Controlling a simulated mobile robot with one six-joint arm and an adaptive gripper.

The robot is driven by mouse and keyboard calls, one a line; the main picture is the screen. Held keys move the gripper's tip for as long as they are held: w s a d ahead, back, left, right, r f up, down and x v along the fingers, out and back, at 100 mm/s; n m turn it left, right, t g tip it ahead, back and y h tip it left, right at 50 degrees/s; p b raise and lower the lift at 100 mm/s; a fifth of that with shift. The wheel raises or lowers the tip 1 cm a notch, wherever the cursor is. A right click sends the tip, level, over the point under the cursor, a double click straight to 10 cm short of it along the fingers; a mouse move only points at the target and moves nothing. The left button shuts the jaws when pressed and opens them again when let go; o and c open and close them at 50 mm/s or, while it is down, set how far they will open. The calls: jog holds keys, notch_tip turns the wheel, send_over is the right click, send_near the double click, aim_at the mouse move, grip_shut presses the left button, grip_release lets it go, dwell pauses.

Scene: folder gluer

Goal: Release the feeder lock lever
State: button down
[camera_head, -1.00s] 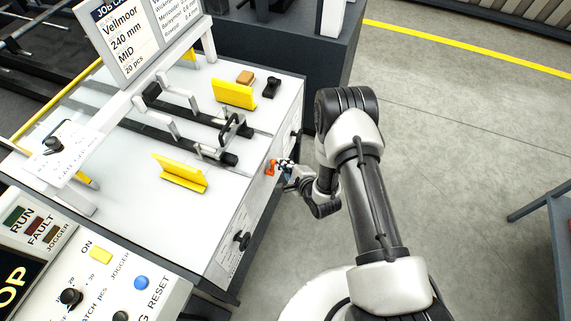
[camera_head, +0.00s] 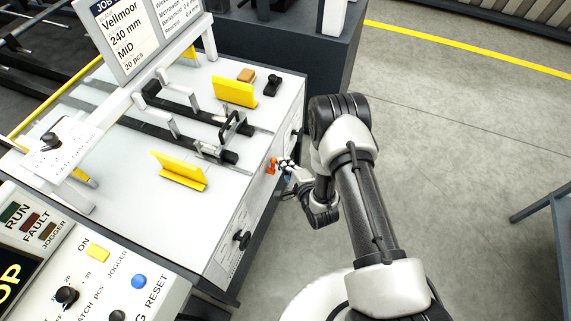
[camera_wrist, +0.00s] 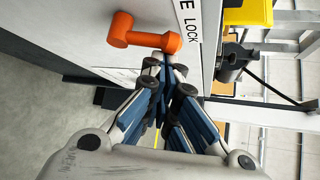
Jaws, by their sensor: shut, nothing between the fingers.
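The feeder lock lever is an orange handle (camera_wrist: 145,38) on the side face of the white feeder table, beside a label whose visible part ends in "LOCK". It also shows small and orange in the head view (camera_head: 271,165). My gripper (camera_wrist: 165,62) is shut and empty, with its fingertips at the lever's near end; whether they touch it I cannot tell. In the head view my gripper (camera_head: 284,164) is just right of the lever, at the table's side.
The feeder table (camera_head: 130,215) carries yellow guides (camera_head: 181,172) and black rails. A black knob (camera_head: 241,240) sticks out of the same side face, nearer the front. A control panel (camera_head: 110,275) stands at the lower left.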

jog(key=shift+s+a+r+b, duration=0.1)
jog(key=shift+s+a+b, duration=0.1)
jog(key=shift+s, duration=0.3)
jog(key=shift+s+a+r+b, duration=0.1)
jog(key=shift+s+a, duration=0.1)
jog(key=shift+s, duration=0.25)
jog(key=shift+s+t, duration=0.2)
jog(key=shift+t, duration=0.1)
